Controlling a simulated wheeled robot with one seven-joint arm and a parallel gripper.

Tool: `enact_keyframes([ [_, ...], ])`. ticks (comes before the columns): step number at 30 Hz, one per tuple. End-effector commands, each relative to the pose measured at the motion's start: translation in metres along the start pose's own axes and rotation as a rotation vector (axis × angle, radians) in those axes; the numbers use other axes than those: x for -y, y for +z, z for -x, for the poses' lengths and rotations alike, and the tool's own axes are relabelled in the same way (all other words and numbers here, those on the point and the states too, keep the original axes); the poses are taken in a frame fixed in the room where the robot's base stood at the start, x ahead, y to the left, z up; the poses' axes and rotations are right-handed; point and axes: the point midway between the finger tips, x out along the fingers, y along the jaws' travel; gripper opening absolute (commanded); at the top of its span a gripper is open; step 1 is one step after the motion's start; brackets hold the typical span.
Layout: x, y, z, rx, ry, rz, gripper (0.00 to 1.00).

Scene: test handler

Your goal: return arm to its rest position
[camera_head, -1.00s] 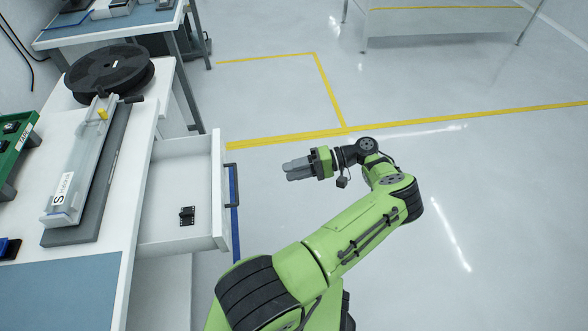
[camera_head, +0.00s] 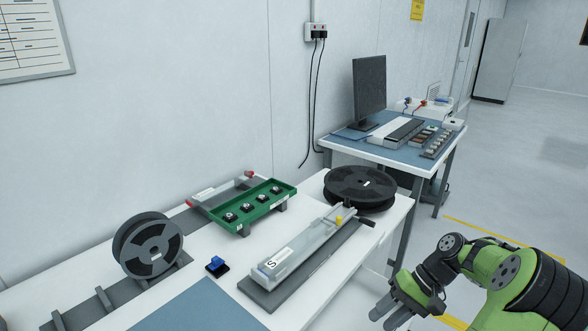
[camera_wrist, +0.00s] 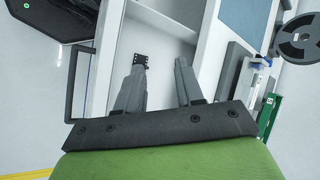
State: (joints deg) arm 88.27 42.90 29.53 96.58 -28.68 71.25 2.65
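My gripper (camera_head: 393,312) is at the lower right of the head view, beside the right end of the white workbench and pointing down and to the left. In the wrist view my gripper (camera_wrist: 160,66) has its two grey fingers apart, with nothing held between them. Below the fingers is an open white drawer (camera_wrist: 160,20). A small black part (camera_wrist: 140,60) lies in it, close to the left fingertip in the picture. My green arm bends at the right edge of the head view; its base is out of frame.
The workbench (camera_head: 325,285) carries a clear-topped fixture (camera_head: 300,250), a green tray (camera_head: 240,205), a flat black reel (camera_head: 360,190) and an upright reel (camera_head: 148,245). A second table (camera_head: 385,152) with a monitor (camera_head: 369,90) stands behind. Open floor (camera_head: 500,190) lies to the right.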

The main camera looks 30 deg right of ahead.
Motion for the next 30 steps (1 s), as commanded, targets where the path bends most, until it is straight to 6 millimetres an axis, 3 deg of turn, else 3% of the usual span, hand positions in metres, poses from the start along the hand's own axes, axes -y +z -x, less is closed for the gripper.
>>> enact_keyframes([
  [1,0.039,0.007,-0.003,0.029,0.116,0.047,0.37],
  [6,0.135,0.050,-0.015,0.004,0.428,0.202,0.37],
  [9,0.179,0.087,-0.018,-0.073,0.557,0.318,0.37],
  [12,0.210,0.130,-0.018,-0.177,0.634,0.447,0.37],
  [15,0.227,0.174,-0.014,-0.293,0.648,0.581,0.37],
  [19,0.231,0.214,-0.010,-0.410,0.599,0.723,0.37],
  [23,0.227,0.230,-0.009,-0.461,0.551,0.791,0.37],
  [30,0.226,0.231,-0.010,-0.467,0.544,0.800,0.37],
])
